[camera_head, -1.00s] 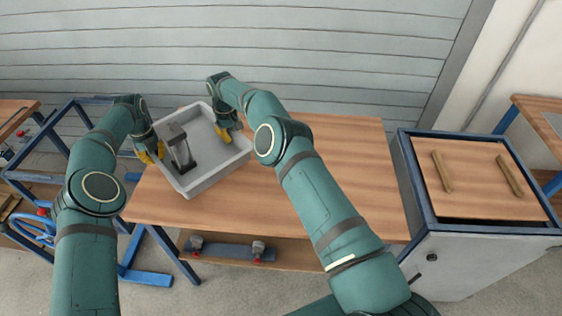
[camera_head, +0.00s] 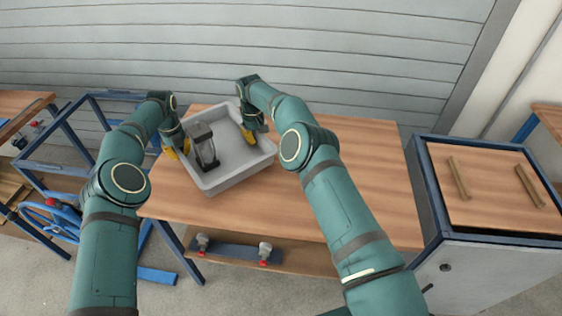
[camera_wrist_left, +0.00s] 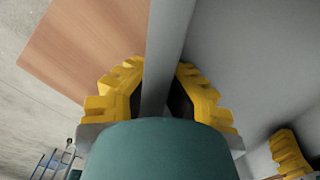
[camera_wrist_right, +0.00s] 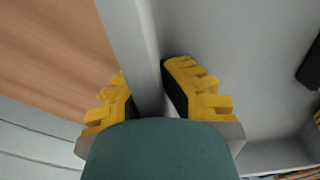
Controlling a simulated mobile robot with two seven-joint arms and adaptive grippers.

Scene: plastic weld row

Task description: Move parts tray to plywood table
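The grey parts tray (camera_head: 240,174) is over the left part of a wooden-topped table (camera_head: 350,185); I cannot tell whether it rests on it or is held just above. A dark upright part with a grey top (camera_head: 205,146) stands inside it. My left gripper (camera_head: 178,150) has its yellow fingers either side of the tray's left wall, which runs between them in the left wrist view (camera_wrist_left: 160,80). My right gripper (camera_head: 252,132) holds the tray's far right wall the same way, shown in the right wrist view (camera_wrist_right: 148,85). Both look closed on the wall.
A blue-framed cabinet (camera_head: 480,240) with two wooden bars on its top stands at the right. Blue metal frames (camera_head: 60,160) stand at the left. A lower shelf (camera_head: 300,258) holds a bar with clamps. The table's middle and right are clear.

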